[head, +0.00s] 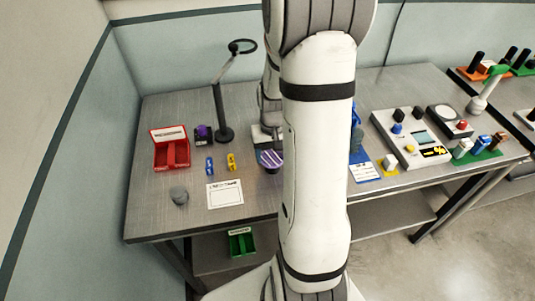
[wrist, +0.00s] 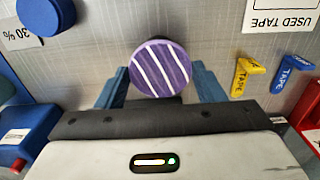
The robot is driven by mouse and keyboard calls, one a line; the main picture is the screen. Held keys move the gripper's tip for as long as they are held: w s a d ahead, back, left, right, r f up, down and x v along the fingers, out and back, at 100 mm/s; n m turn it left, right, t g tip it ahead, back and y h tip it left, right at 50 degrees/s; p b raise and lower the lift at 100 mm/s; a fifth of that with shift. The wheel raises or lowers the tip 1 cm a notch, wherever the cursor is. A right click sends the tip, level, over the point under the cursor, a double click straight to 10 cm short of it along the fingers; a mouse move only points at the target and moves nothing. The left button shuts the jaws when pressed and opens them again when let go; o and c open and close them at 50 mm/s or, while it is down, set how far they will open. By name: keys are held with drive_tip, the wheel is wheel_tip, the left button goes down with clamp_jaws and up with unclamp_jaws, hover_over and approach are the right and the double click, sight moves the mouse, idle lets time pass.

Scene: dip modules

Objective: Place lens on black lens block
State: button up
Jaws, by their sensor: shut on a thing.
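The lens appears to be a purple disc with white diagonal stripes (wrist: 160,67). My gripper (wrist: 161,84) is shut on it, with a blue finger on each side. In the head view the striped disc (head: 271,159) shows just left of my arm, over the table; its height is hard to tell. A small black block with a purple part (head: 202,134) stands at the back left, between the red bin and the stand; I cannot tell whether it is the black lens block.
A black ring stand (head: 224,134) rises left of my gripper. A red bin (head: 170,150), blue tape (head: 209,165), yellow tape (head: 231,162), a white card (head: 225,194) and a grey lump (head: 179,195) lie around the left table. A control panel (head: 413,137) stands right of my arm.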

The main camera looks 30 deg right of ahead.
sight(272, 158)
drive_tip(key=o, duration=0.9)
drive_tip(key=shift+f, duration=0.1)
drive_tip(key=shift+o, duration=0.2)
wheel_tip(272, 158, up, 11)
drive_tip(key=s+a+r+n+t, duration=0.1)
drive_tip(key=s+a+r, duration=0.2)
drive_tip(key=s+a, duration=0.3)
drive_tip(key=s+a+r+n+t, duration=0.2)
drive_tip(key=s+a+r, duration=0.2)
drive_tip(key=s+a, duration=0.2)
drive_tip(key=shift+s+a, duration=0.25)
drive_tip(key=shift+a, duration=0.5)
